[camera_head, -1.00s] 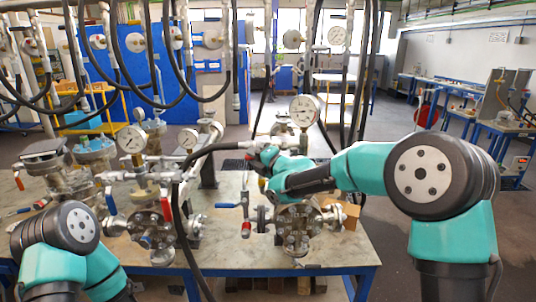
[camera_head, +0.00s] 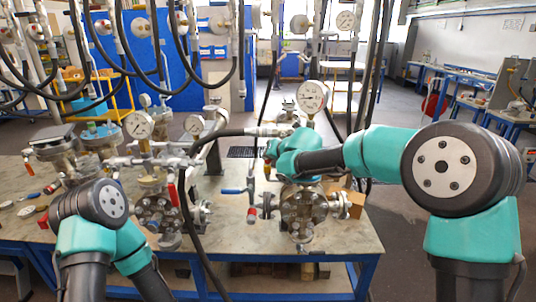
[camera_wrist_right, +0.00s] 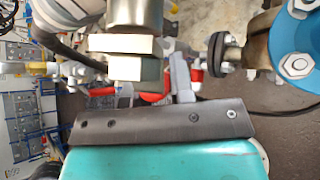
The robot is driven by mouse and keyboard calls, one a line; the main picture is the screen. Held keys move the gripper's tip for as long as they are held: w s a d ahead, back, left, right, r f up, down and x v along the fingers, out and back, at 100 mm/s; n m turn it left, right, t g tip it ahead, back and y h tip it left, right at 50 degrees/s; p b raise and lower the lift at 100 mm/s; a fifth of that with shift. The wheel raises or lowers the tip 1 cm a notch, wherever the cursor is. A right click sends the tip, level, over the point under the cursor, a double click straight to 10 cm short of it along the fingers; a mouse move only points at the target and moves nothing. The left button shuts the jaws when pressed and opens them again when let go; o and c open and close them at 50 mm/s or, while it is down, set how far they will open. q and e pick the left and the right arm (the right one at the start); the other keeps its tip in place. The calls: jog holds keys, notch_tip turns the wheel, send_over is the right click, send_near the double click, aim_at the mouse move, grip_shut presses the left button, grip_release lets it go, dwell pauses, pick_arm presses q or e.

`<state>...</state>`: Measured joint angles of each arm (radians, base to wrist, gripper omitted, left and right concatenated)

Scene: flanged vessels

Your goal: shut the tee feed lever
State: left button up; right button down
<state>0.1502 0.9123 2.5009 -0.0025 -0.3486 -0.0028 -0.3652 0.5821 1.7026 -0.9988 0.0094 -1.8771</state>
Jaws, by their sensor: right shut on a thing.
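A red lever (camera_wrist_right: 155,97) shows beside the grey fingers of my right gripper (camera_wrist_right: 180,80) in the right wrist view. In the head view that gripper (camera_head: 270,160) is at the piping above the front flanged vessel (camera_head: 303,208), below a round gauge (camera_head: 312,97). It is shut on the red lever; the fingers hide part of it, and its exact angle is unclear. My left arm is folded at the lower left of the head view, and its gripper does not show.
Another vessel (camera_head: 155,208) with a gauge (camera_head: 139,124) and a red lever (camera_head: 173,195) stands further left. A black hose (camera_head: 186,200) arches between them.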

jog(key=shift+d+f+n+g+h, duration=0.25)
jog(key=shift+d+n+h, duration=0.4)
jog(key=shift+d+h, duration=0.5)
jog(key=shift+d+f+n+g+h, duration=0.15)
jog(key=shift+d+f+n+h, duration=0.15)
jog(key=shift+d+n+h, duration=0.75)
jog(key=shift+a+m+h, duration=0.25)
jog(key=shift+m+h, duration=0.05)
jog(key=c, duration=1)
grip_release()
jog(key=shift+s, duration=0.1)
jog(key=v, duration=1.7)
jog(key=shift+s, duration=0.15)
jog(key=shift+r, duration=0.1)
